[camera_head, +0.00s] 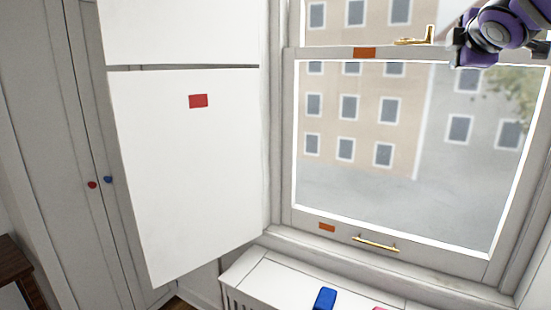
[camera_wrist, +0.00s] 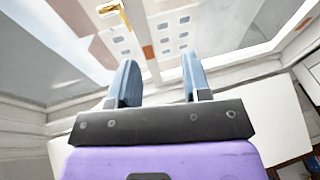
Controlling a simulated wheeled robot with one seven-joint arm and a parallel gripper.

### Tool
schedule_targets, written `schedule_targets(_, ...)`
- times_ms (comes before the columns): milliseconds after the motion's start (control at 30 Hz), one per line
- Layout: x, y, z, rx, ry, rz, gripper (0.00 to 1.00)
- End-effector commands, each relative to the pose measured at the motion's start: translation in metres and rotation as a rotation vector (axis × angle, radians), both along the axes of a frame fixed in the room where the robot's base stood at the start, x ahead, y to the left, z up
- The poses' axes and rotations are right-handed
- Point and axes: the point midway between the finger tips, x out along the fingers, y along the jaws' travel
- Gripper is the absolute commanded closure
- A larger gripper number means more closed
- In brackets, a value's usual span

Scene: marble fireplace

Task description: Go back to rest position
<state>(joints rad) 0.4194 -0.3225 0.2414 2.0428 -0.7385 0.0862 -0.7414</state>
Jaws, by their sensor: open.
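My gripper (camera_wrist: 158,84) shows in the wrist view with its two blue-grey fingers spread apart and nothing between them. In the head view, part of my purple and black arm is at the upper right, in front of the window (camera_head: 420,261); the fingertips cannot be made out there. The window's gold latch (camera_head: 415,40) is just left of the arm, and I cannot tell whether they touch. A gold latch or handle (camera_wrist: 112,7) also shows at the top left of the wrist view, apart from the fingers.
A white shutter panel (camera_head: 190,180) with a red patch stands open at left. Behind it is a cabinet (camera_head: 60,130) with red and blue knobs. A white ledge (camera_head: 275,280) below the window holds a blue object (camera_head: 325,299). A gold handle (camera_head: 376,244) is on the lower sash.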

Motion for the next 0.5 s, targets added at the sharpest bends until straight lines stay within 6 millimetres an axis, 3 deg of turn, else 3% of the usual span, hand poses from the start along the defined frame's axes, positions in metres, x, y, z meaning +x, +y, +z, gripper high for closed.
schedule_targets(33,-0.025,0.007,-0.016,0.12,0.024,-0.056,0.56)
schedule_targets(300,-0.157,0.031,-0.128,0.812,0.22,-0.42,0.56)
schedule_targets(500,-0.237,0.057,-0.195,1.168,0.396,-0.645,0.56)
